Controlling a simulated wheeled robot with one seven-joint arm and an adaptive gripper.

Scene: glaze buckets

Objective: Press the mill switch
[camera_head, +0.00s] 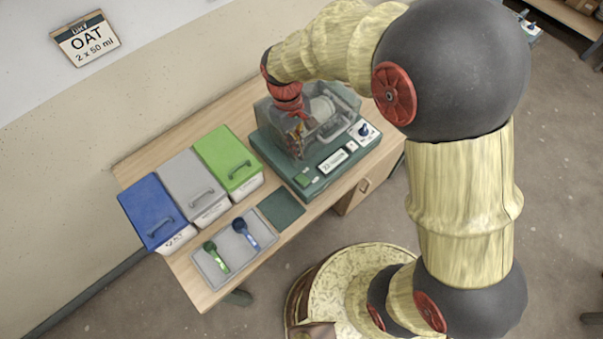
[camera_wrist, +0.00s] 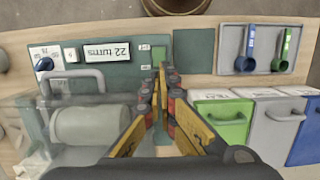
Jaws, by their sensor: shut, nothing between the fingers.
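The mill has a dark green base (camera_head: 330,175) with a clear cover (camera_head: 345,97) and a pale drum, also seen in the wrist view (camera_wrist: 88,125). My gripper (camera_head: 298,142) is shut and empty, pointing down over the mill's left part.
The mill's display reads "22 turns" (camera_wrist: 107,53); a blue knob (camera_head: 364,131) is at its right end. Green (camera_head: 222,150), grey (camera_head: 183,178) and blue (camera_head: 151,206) lidded bins stand left. A tray (camera_head: 208,268) holds green and blue scoops.

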